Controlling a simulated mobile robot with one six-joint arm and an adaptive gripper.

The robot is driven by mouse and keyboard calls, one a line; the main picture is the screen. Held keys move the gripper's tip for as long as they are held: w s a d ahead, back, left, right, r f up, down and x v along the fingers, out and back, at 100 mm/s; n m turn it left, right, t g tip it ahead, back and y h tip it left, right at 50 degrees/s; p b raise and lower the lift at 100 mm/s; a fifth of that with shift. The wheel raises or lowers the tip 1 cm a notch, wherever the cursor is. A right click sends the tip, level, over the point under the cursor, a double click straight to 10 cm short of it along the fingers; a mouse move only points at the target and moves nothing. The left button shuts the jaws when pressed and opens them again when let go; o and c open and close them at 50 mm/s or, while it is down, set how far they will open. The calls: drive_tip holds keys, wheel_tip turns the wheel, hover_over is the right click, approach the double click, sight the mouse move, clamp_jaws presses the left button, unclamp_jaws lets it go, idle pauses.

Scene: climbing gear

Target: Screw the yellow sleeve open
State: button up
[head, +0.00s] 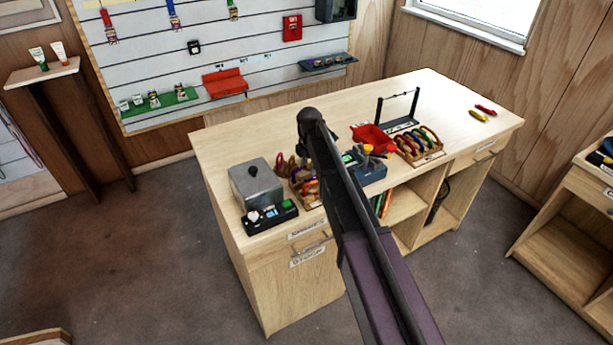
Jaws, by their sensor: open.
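The yellow sleeve cannot be picked out for certain in the head view. Several coloured carabiner-like pieces stand in a wooden rack (419,155) on the workbench (440,92), too small to tell their sleeves apart. More coloured pieces sit in a second wooden holder (310,193), partly behind my arm. A small yellow piece (368,149) shows above a blue-grey box (374,172). My dark arm reaches up over the bench's near edge, with a dark joint at its far end. My gripper's fingers do not show.
A grey metal box (262,184) and a black tray (270,217) stand at the bench's left. A red bin (373,138) and a black stand (398,110) are farther back. Yellow and red tools (478,115) lie at the right. The bench's back left is mostly clear.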

drive_tip(key=shift+w+a, duration=0.4)
drive_tip(key=shift+w, duration=0.25)
idle(0.4)
drive_tip(key=shift+r+p, duration=1.3)
drive_tip(key=shift+p, duration=0.05)
drive_tip(key=shift+s, duration=0.1)
idle(0.4)
drive_tip(key=shift+s+d+r, duration=0.1)
drive_tip(key=shift+s+d, duration=0.3)
drive_tip(key=shift+s, duration=0.15)
drive_tip(key=shift+f+b, duration=1.4)
drive_tip(key=shift+f, duration=0.05)
drive_tip(key=shift+w+a, duration=0.45)
drive_tip(key=shift+w, duration=0.15)
idle(0.3)
drive_tip(key=shift+r+p, duration=1.35)
drive_tip(key=shift+p, duration=0.05)
drive_tip(key=shift+s, duration=0.1)
idle(0.4)
